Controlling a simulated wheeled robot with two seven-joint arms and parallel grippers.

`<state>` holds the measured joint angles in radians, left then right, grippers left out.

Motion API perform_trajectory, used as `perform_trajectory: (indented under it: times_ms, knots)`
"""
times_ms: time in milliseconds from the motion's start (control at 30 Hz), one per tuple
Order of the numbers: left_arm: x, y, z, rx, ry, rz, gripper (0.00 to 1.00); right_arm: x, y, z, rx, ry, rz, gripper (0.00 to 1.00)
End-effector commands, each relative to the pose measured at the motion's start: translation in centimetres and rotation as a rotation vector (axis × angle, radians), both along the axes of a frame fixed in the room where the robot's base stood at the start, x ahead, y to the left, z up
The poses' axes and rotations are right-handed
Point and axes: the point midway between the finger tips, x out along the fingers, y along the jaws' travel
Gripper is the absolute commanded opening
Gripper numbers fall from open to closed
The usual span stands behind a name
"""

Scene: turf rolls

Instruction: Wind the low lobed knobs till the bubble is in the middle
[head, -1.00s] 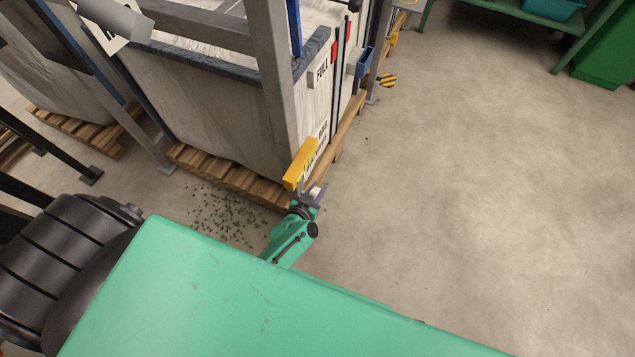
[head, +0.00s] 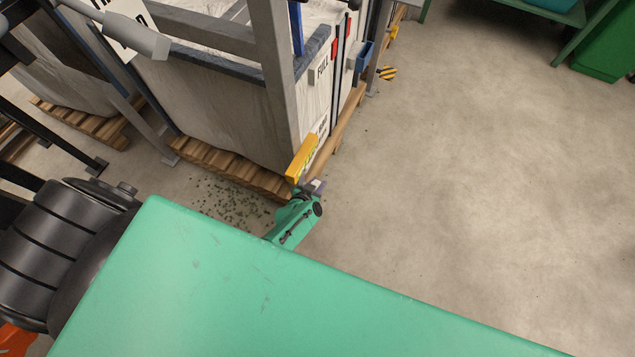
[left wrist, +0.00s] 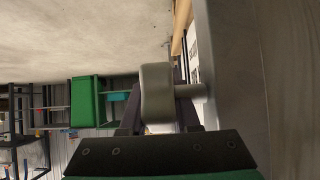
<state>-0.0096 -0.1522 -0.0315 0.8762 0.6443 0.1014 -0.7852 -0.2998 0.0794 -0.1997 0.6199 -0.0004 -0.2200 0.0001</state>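A yellow spirit level (head: 301,158) sits at the lower end of the grey upright post, by the near corner of a large wrapped load. Its bubble is too small to make out. My left gripper (head: 315,187), on a green wrist, is just below the level. In the left wrist view a grey lobed knob (left wrist: 157,95) stands in front of my left gripper's dark fingers (left wrist: 160,115), which show on both sides of it. A short stem joins the knob to a grey post (left wrist: 233,80) on the right. The knob hides the fingertips, so contact is unclear. My right gripper is out of view.
The wrapped load (head: 225,110), marked FULL, stands on a wooden pallet (head: 228,168) behind the post. Dark crumbs (head: 228,203) lie on the floor before it. A green bench (head: 540,35) stands at the far right. The concrete floor (head: 470,190) on the right is clear.

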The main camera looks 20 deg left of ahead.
Motion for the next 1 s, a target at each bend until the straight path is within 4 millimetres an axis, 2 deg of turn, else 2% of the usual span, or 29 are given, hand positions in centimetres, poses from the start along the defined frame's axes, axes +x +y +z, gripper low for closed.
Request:
perform_trajectory:
  times_ms: [33,67,100,467,667,1000]
  knots:
    - [-0.1,-0.1,-0.1,-0.002,0.003,-0.002,0.45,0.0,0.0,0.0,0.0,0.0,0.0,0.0]
    - [-0.1,-0.1,-0.1,-0.002,0.003,-0.001,0.57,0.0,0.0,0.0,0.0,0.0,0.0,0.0]
    - [-0.1,-0.1,-0.1,-0.002,0.003,-0.001,0.6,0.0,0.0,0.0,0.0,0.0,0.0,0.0]
    - [-0.4,0.0,0.4,-0.001,0.001,-0.001,0.6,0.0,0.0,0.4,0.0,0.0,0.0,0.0]
    - [-2.9,0.1,2.5,0.0,0.003,-0.001,0.6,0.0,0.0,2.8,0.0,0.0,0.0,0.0]
    - [-8.8,0.5,6.6,-0.001,0.004,-0.002,0.6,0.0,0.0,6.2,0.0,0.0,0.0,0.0]
